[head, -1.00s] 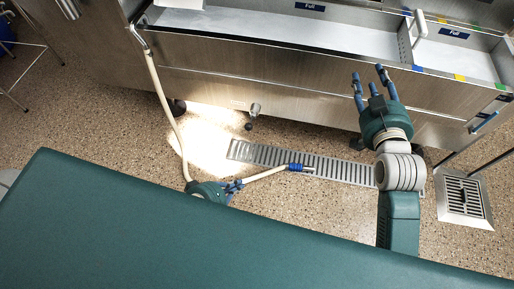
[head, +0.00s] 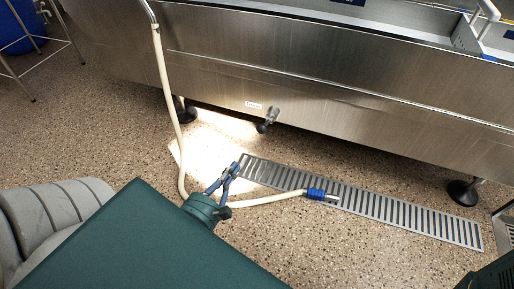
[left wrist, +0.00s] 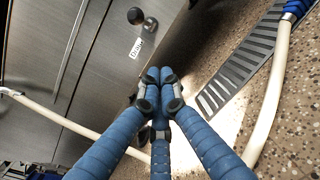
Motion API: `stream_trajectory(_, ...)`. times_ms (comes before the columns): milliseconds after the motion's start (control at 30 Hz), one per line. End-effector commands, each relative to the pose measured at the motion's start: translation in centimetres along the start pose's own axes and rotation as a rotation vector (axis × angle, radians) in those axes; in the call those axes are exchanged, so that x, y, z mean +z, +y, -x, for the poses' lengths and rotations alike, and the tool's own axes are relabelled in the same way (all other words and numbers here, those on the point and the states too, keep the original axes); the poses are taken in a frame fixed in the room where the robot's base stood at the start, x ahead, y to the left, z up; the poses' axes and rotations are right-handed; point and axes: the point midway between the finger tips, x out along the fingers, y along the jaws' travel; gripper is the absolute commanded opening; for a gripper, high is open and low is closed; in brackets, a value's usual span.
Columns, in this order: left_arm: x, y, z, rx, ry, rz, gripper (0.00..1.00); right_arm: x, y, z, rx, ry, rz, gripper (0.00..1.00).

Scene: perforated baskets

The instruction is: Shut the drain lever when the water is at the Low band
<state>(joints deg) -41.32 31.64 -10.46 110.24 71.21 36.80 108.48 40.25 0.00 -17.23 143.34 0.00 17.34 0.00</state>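The drain lever (head: 265,125), a short metal stub with a dark knob, sticks out low on the steel tank front beside a small white label (head: 254,105). Its black knob (left wrist: 135,16) and the "Drain" label (left wrist: 137,48) show in the left wrist view. My left gripper (head: 230,168) is below and left of the lever, apart from it. In the left wrist view its blue fingers (left wrist: 158,82) meet at the tips with nothing visible between them. My right gripper is out of view. The tank (head: 400,75) is cut off at the top; water level and Low band cannot be read.
A cream hose (head: 168,100) hangs from the tank's left and runs along the floor past my left gripper to a blue-collared nozzle (head: 316,194). A floor grate (head: 390,212) lies in front of the tank. A blue bin (head: 22,30) stands far left.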

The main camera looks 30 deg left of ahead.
Motion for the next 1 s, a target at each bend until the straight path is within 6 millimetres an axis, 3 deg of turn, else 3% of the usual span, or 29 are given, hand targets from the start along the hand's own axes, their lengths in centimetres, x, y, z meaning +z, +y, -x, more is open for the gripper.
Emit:
stream_trajectory(433, 0.1, -0.1, -9.3, 0.0, -0.007, -0.001, 0.0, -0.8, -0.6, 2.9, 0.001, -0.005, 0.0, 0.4)
stream_trajectory(500, 1.9, 0.0, -9.2, -0.002, -0.005, 0.0, 0.0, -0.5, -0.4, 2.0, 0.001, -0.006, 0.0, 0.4)
stream_trajectory(600, 3.1, 0.0, -9.5, -0.002, -0.005, -0.002, 0.0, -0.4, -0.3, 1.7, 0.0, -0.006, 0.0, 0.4)
stream_trajectory(1000, 4.1, -0.1, -9.8, -0.003, -0.002, -0.004, 0.0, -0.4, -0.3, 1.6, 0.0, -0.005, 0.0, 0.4)
